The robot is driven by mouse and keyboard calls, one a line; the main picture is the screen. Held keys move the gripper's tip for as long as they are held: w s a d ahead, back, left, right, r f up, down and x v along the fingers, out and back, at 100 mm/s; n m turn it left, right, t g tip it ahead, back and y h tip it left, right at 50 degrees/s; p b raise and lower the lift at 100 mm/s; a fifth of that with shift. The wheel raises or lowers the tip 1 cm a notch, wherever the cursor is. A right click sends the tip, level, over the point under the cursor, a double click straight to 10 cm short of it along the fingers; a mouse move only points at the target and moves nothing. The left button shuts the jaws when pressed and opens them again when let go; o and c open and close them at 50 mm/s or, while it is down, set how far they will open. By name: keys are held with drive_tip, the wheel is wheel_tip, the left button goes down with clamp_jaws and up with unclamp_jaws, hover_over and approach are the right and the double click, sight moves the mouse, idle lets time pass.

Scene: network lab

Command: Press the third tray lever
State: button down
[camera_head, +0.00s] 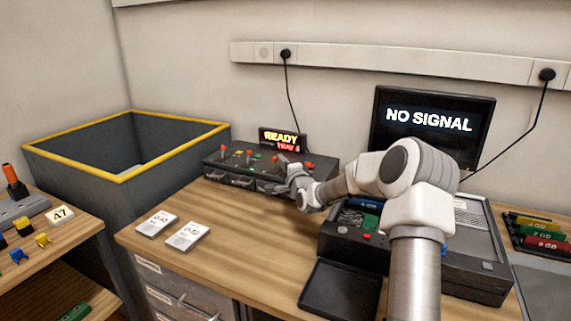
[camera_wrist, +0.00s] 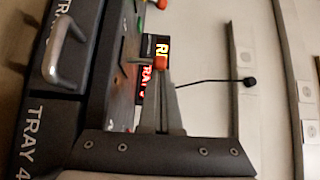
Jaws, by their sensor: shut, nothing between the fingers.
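The black tray unit (camera_head: 212,166) stands at the back of the wooden bench, with a row of red-orange lever knobs on top. The far-left lever knob (camera_head: 223,148) and the far-right one (camera_head: 309,165) stand clear in the head view. My gripper (camera_head: 284,160) is at the right half of the unit, shut and empty. In the wrist view, an orange lever knob (camera_wrist: 160,62) lies just ahead of the gripper tips (camera_wrist: 161,82); contact cannot be told. A drawer handle (camera_wrist: 64,48) and a "TRAY 4" label (camera_wrist: 30,138) show at the left of this turned view.
A lit sign (camera_head: 283,139) behind the unit reads "READY" and a tray line, apparently "TRAY 3". A monitor (camera_head: 432,122) reads "NO SIGNAL". A black device (camera_head: 470,270) stands at right. Two white cards (camera_head: 187,236) lie on the bench; wood around them is clear.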

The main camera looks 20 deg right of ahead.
drive_tip(key=shift+s+a+f+b, duration=0.1)
drive_tip(key=shift+s+a+b, duration=0.15)
drive_tip(key=shift+b, duration=0.35)
drive_tip(key=shift+r, duration=0.35)
drive_tip(key=r, duration=0.1)
drive_tip(key=r+p, duration=0.1)
drive_tip(key=r, duration=0.1)
drive_tip(key=r+p, duration=0.1)
drive_tip(key=shift+s+d+r, duration=0.2)
drive_tip(key=shift+d, duration=0.1)
drive_tip(key=s+d+r+p, duration=0.3)
drive_tip(key=s+d+r, duration=0.3)
drive_tip(key=s+d, duration=0.1)
drive_tip(key=shift+s+d, duration=0.25)
drive_tip(key=shift+d, duration=0.25)
